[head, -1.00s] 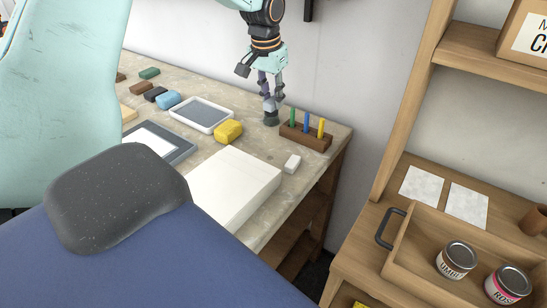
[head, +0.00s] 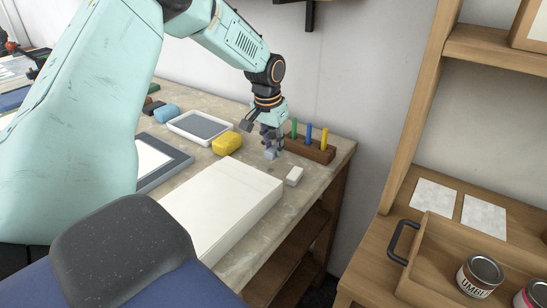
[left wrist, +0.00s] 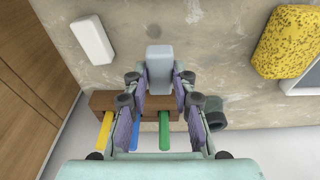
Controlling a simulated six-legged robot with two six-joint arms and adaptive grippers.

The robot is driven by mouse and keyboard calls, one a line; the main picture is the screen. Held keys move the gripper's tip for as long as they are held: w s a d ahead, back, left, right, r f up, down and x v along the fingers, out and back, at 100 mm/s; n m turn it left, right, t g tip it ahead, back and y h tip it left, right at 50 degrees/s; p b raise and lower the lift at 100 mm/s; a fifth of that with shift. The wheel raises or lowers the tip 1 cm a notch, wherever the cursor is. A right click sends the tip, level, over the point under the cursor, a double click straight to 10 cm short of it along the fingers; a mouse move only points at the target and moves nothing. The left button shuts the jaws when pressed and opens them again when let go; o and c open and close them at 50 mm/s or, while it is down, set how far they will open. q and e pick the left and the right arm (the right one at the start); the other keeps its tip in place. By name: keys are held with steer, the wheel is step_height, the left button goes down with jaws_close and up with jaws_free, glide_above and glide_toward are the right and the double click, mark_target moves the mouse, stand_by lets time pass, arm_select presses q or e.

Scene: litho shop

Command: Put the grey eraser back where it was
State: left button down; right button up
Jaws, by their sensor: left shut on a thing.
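The grey eraser (head: 271,153) is a small light-grey block at the tips of my left gripper (head: 271,148), which is shut on it. The left wrist view shows the eraser (left wrist: 160,68) between the two fingers, over the worktop. I cannot tell whether it touches the worktop. A white eraser (head: 294,176) lies apart from it, towards the right front edge of the table. A brown pen block (head: 311,149) with green, blue and yellow sticks stands right behind the gripper. My right gripper is not in view.
A yellow sponge (head: 227,143) lies left of the gripper, with a white tray (head: 178,127) beyond it. A white paper stack (head: 222,205) lies in front. A dark round thing (left wrist: 213,112) is close beside one finger. The worktop's right edge is near.

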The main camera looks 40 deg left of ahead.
mark_target(273, 149)
arm_select(q)
steer(key=f, duration=0.3)
steer(key=shift+s+b, duration=0.3)
steer(key=shift+w+f, duration=0.25)
steer(key=c, duration=1.4)
jaws_free()
steer(key=shift+s+r, duration=0.1)
steer(key=shift+s, duration=0.1)
steer(key=o, duration=0.3)
steer(key=shift+w, duration=0.2)
steer(key=shift+r, duration=0.1)
steer(key=r, duration=0.4)
steer(key=s+r+p, duration=0.1)
steer(key=r, duration=0.3)
steer(key=s+r+p, duration=0.1)
steer(key=r, duration=0.2)
steer(key=shift+d+r, duration=0.1)
steer(key=shift+r, duration=0.3)
